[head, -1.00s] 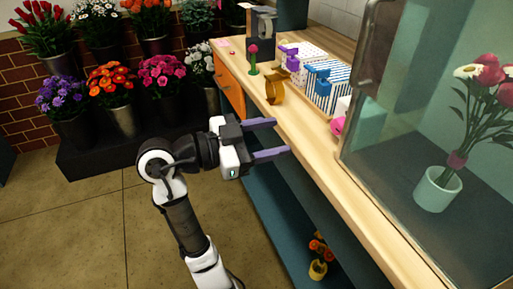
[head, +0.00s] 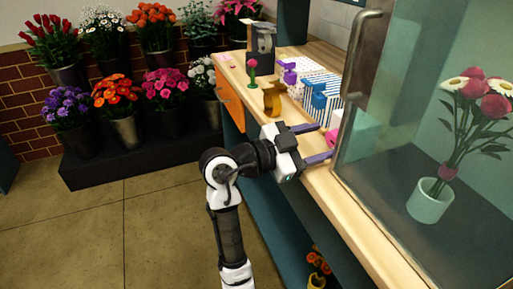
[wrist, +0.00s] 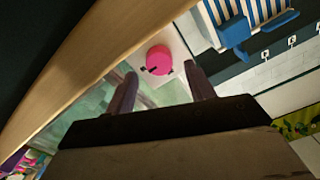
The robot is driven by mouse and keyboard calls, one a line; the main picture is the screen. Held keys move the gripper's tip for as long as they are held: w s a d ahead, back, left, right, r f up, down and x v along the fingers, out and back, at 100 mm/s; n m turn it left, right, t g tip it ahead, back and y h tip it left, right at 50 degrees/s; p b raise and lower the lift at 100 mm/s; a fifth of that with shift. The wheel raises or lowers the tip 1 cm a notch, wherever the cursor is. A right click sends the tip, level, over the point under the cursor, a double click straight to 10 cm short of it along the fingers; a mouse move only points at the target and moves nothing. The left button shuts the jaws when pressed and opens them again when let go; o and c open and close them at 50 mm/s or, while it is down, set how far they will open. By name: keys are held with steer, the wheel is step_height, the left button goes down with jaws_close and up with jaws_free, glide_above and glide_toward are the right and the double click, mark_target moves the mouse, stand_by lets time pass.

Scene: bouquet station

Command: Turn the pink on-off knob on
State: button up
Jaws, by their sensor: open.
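The pink knob (wrist: 158,60) is a round knob with a small dark pointer, on a pale panel in the wrist view. In the head view the pink knob (head: 333,137) shows only in part, between my fingertips and the glass case. My gripper (head: 326,142) is open at the front edge of the wooden counter, its two purple-grey fingers pointing at the knob. In the wrist view my gripper (wrist: 162,82) has its fingers apart on either side below the knob. Nothing is between them. I cannot tell whether a finger touches the knob.
A glass case (head: 410,120) with a metal handle (head: 362,45) stands right of the knob, holding a vase of flowers. On the counter (head: 325,190) are blue-striped (head: 320,98) and dotted (head: 303,80) boxes and an orange-brown object (head: 271,99). Flower buckets stand at the back left.

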mark_target(332, 135)
steer(key=shift+w+d+r+p, duration=0.2)
steer(key=shift+d+r+p, duration=0.05)
steer(key=shift+d+p, duration=0.25)
steer(key=shift+w+d+r+p, duration=0.2)
steer(key=shift+d+p, duration=0.15)
steer(key=shift+p, duration=0.1)
steer(key=n+p, duration=0.3)
steer(key=p, duration=0.2)
steer(key=shift+w+d, duration=0.1)
steer(key=shift+d+n+p, duration=0.5)
steer(key=shift+d+p, duration=0.05)
steer(key=shift+p, duration=0.6)
steer(key=s+a+n+t+b, duration=0.1)
steer(key=s+a, duration=0.2)
steer(key=a, duration=0.4)
steer(key=s+a+b, duration=0.2)
steer(key=s+a, duration=0.1)
steer(key=a, duration=0.5)
steer(key=shift+n+t+y, duration=0.3)
steer(key=shift+n+t, duration=0.1)
steer(key=shift+w+r, duration=0.1)
